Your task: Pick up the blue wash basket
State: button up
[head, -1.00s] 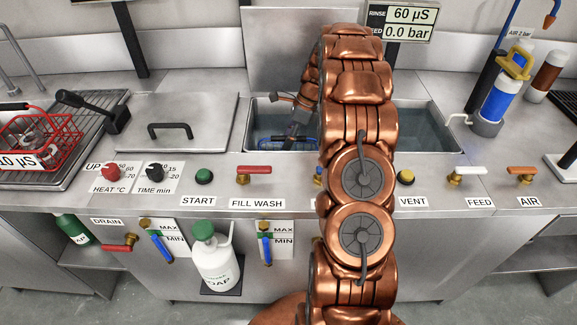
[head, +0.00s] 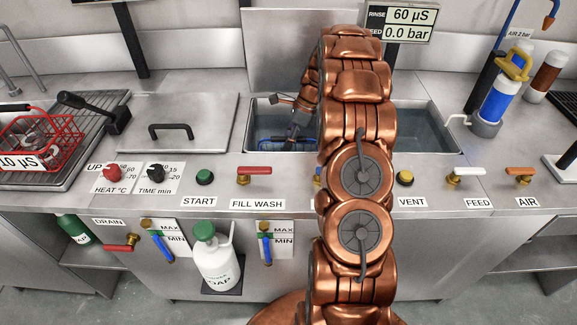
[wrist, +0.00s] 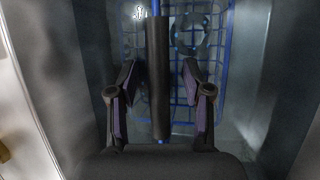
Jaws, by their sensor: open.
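The blue wash basket (wrist: 222,75) sits inside a metal tank; the wrist view shows its blue wire mesh below my gripper. Its dark, bar-shaped handle (wrist: 158,75) stands between my two fingers. A dark ring-shaped item (wrist: 190,35) shows within the mesh. My gripper (wrist: 160,85) is open, with one finger on each side of the handle and a gap on both sides. In the head view my gripper (head: 296,130) is down in the left part of the sink opening, and only a little blue wire of the basket (head: 262,141) shows beside it. My arm hides the rest.
Tank walls stand close on both sides in the wrist view. A closed metal lid (head: 185,122) lies left of the opening. A red wire basket (head: 40,140) stands on the drainer at far left. A red-handled valve (head: 254,170) sits on the front edge.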

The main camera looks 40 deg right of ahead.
grip_shut()
dwell(0.7)
